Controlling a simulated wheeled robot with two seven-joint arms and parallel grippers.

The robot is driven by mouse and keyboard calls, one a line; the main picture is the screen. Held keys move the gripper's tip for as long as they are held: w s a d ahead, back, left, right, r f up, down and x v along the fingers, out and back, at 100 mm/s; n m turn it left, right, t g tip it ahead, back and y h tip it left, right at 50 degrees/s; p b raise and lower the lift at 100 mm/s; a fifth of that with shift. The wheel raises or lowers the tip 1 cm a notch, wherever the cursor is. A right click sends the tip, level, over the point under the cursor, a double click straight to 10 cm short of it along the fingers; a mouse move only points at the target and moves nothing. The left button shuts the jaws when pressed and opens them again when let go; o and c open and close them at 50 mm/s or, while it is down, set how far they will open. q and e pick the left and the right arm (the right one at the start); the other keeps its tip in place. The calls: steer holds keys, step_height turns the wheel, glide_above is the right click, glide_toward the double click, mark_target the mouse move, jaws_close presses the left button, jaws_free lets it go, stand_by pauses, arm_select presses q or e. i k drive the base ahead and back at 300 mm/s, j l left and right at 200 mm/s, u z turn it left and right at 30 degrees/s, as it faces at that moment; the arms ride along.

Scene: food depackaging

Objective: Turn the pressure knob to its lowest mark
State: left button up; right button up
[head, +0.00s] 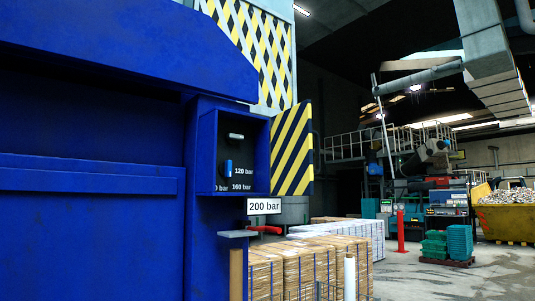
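The pressure knob appears to be the small blue upright piece (228,167) inside an open recess in the blue machine. White marks sit to its right: "120 bar" (243,171) and, lower, "160 bar" (242,187). A third mark at the lower left (221,188) is partly hidden by the recess edge and reads only "0 bar". The knob is too small to tell which mark it points at. A white plate reading "200 bar" (264,206) is below the recess. Neither of my grippers is in view.
A grey handle-like piece (236,136) is above the knob. A yellow-black striped panel (292,149) stands right of the recess. A brown post with a grey top (236,270) stands below it. Strapped bales (312,263) lie to the right, with open floor (420,280) beyond.

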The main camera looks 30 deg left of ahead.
mark_target(225, 169)
steer(key=i+l+u, duration=0.15)
steer(key=u, duration=0.3)
steer(key=i+l+u, duration=0.2)
steer(key=u, duration=0.3)
steer(key=i+l+u, duration=0.15)
steer(key=u, duration=0.3)
steer(key=i+l+u, duration=0.1)
steer(key=l+u, duration=0.4)
steer(key=i+l+u, duration=0.1)
steer(key=l, duration=0.9)
steer(key=i+l+u, duration=0.15)
steer(key=l, duration=0.8)
steer(key=k, duration=0.05)
